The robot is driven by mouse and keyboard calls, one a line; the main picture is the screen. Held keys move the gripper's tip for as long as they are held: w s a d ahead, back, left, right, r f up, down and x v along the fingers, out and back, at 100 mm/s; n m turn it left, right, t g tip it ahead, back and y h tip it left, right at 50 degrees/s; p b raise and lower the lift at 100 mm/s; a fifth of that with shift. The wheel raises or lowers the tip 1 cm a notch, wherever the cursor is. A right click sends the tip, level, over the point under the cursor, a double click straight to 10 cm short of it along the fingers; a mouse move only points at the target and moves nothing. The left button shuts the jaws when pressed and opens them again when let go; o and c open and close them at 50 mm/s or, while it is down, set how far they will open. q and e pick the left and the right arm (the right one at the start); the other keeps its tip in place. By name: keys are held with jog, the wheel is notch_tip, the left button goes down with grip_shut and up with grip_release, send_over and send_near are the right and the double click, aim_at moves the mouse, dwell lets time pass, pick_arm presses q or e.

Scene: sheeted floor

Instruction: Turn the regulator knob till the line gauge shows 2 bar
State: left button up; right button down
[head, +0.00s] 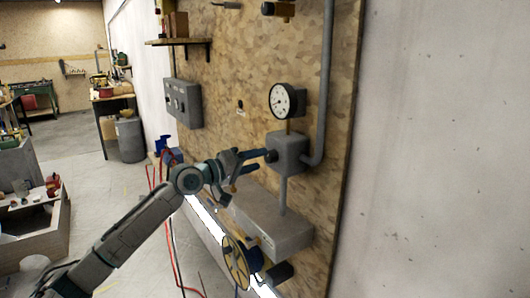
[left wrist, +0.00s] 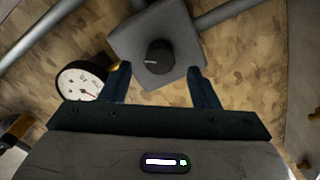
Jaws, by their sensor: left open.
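The regulator knob (head: 271,156) is a dark round knob on the left face of a grey regulator box (head: 291,153), fixed to the board wall. The line gauge (head: 284,101) is a round white dial with a black rim above the box; its reading is too small to tell. My left gripper (head: 255,162) is open close to the knob. In the left wrist view, the knob (left wrist: 159,57) lies between and beyond the two spread fingertips (left wrist: 160,80), with no clear contact. The gauge (left wrist: 81,83) shows there too, with a red needle. My right gripper is not in view.
A grey pipe (head: 325,90) runs down the board to the box. A grey control box (head: 183,102) and a shelf (head: 178,41) are to the left.

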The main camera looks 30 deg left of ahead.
aim_at(267, 158)
pick_arm(q)
jog(key=shift+p+x, duration=0.55)
jog(key=shift+x, duration=1.3)
jog(key=c, duration=1)
